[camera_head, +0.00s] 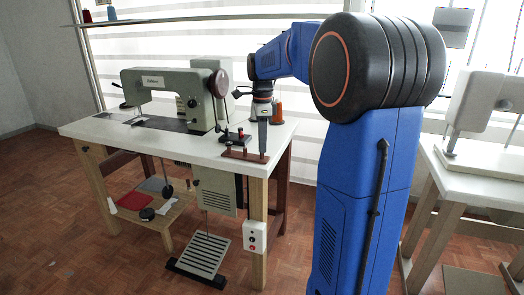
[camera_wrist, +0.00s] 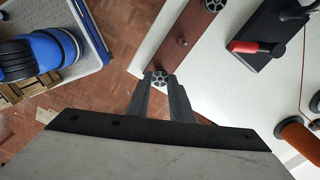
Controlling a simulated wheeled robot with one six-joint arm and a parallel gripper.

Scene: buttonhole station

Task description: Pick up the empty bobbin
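A small grey spoked bobbin (camera_wrist: 160,78) is at the near end of a brown wooden rack (camera_wrist: 193,28) in the wrist view. No thread shows on it. My gripper (camera_wrist: 161,83) points down with its two fingertips on either side of this bobbin. A gap shows between the fingers, but whether they press on the bobbin is unclear. A second similar bobbin (camera_wrist: 213,4) is at the far end of the rack, cut by the frame edge. In the head view my gripper (camera_head: 263,156) reaches down to the rack (camera_head: 236,155); the bobbin is too small to make out there.
A bare peg (camera_wrist: 182,42) stands mid-rack. A black plate with a red piece (camera_wrist: 252,47) and an orange thread spool (camera_wrist: 299,140) are to the right. The sewing machine (camera_head: 170,88) stands left on the white table (camera_head: 92,128). The rack lies near the table edge.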

